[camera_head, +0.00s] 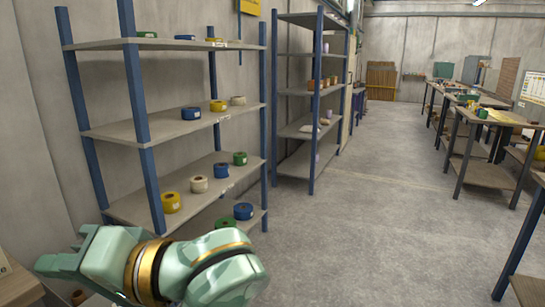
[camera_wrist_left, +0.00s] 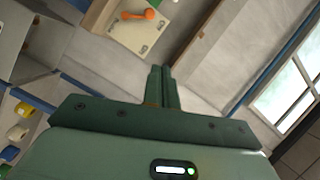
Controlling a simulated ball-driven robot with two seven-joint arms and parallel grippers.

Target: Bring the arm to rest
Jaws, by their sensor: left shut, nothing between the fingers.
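My left arm shows in the head view at the bottom left, pale green with gold rings. My left gripper (camera_head: 62,262) points to the left there, in front of the blue-posted shelf. In the left wrist view the two green fingers (camera_wrist_left: 160,88) lie side by side, shut, with nothing seen between them. My right gripper is in neither view.
A shelf (camera_head: 150,129) with blue posts and several tape rolls stands close to my left arm. A second shelf (camera_head: 310,82) stands behind it. Workbenches (camera_head: 482,118) line the right side. The grey floor (camera_head: 370,215) between is clear. An orange object (camera_wrist_left: 150,14) shows in the wrist view.

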